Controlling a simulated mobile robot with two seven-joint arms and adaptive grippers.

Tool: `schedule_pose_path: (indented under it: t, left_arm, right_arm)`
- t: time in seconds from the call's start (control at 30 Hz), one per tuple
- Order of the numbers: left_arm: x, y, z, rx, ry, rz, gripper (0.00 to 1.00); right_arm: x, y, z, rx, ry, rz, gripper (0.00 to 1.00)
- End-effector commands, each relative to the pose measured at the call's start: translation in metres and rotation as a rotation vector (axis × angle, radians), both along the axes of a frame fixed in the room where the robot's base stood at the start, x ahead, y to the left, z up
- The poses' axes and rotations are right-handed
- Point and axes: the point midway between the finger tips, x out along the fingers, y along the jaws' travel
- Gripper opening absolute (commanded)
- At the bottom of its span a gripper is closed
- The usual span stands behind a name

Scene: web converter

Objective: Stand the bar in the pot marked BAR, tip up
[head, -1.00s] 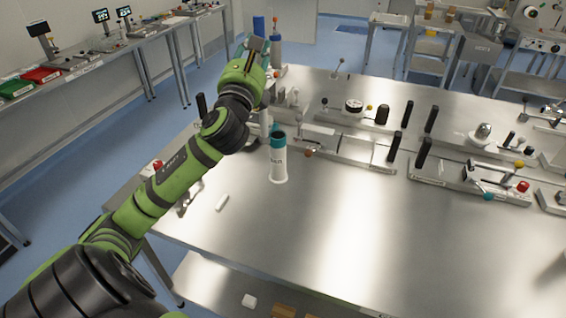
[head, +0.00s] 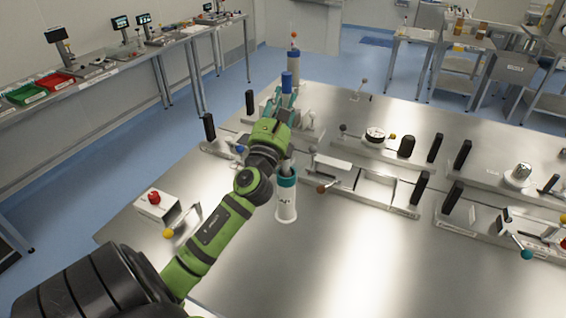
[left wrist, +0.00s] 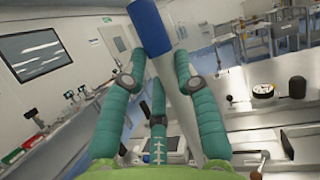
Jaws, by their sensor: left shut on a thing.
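The white pot (head: 286,205) with a teal rim stands upright on the steel table just below the gripper. Its dark marking is too small to read. A pale piece shows just above the rim; whether the bar's lower end is inside the pot I cannot tell. My right gripper is out of view.
Fixtures with black handles (head: 420,188) line the table to the right of the pot. A small box with a red knob (head: 154,198) stands at the left. The table's front right (head: 370,270) is clear.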

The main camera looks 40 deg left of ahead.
Motion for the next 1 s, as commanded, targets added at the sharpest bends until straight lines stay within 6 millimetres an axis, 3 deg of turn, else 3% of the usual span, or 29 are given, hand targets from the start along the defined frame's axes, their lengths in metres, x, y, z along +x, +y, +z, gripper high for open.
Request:
schedule_pose_path:
  t: [0.03, 0.2, 0.33, 0.5, 1.0]
  left_arm:
    - [0.000, 0.000, -0.018, -0.010, 0.008, 0.002, 0.00]
    - [0.000, 0.000, -0.045, -0.011, 0.005, 0.002, 0.00]
    - [0.001, 0.000, -0.075, -0.012, 0.003, 0.000, 0.00]
    - [0.000, 0.000, -0.113, -0.002, 0.000, -0.001, 0.00]
    - [0.001, 0.000, -0.153, 0.000, 0.000, -0.001, 0.00]
  right_arm:
    - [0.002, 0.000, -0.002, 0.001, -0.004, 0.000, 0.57]
    - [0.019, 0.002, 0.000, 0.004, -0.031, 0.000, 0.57]
    - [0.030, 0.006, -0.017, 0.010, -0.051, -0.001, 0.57]
    - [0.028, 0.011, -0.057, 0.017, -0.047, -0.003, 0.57]
    - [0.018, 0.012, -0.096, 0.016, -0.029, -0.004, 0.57]
